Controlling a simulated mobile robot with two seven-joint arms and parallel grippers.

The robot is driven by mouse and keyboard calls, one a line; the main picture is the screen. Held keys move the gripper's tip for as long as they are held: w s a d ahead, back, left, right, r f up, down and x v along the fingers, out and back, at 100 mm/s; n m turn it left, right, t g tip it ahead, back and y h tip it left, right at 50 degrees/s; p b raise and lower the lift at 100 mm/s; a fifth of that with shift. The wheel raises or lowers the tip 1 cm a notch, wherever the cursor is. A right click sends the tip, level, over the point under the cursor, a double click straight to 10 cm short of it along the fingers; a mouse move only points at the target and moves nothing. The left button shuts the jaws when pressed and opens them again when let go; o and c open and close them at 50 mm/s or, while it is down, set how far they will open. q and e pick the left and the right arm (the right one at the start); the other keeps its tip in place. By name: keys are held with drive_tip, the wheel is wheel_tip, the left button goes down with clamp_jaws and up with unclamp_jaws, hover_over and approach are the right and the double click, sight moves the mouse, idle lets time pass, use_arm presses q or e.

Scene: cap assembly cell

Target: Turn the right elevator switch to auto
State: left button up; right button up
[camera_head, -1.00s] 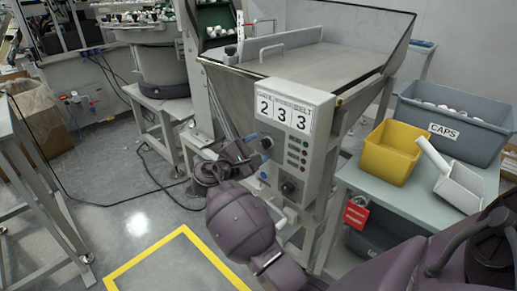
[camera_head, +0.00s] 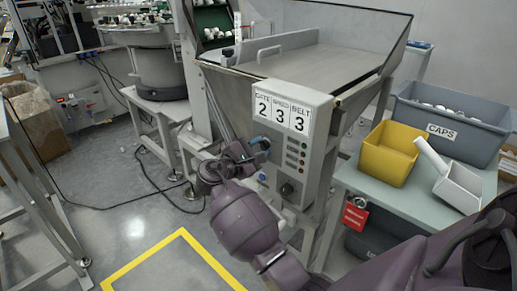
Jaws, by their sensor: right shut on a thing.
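A grey control panel (camera_head: 302,148) stands on the front of the metal hopper, with white number cards reading 2, 3, 3 at its top. My right gripper (camera_head: 261,146) is at the panel's left side, below the cards. Its blue-tipped fingers are shut on a switch knob there, which they mostly hide. I cannot read the knob's setting or label. A second dark knob (camera_head: 288,188) sits lower on the panel, apart from the gripper. My left gripper is not in view.
The steel hopper (camera_head: 300,62) rises behind the panel. Yellow floor tape (camera_head: 150,257) lies below.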

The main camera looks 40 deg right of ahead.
drive_tip(key=shift+m, duration=3.1)
drive_tip(key=shift+f+m, duration=0.1)
drive_tip(key=shift+m, duration=1.2)
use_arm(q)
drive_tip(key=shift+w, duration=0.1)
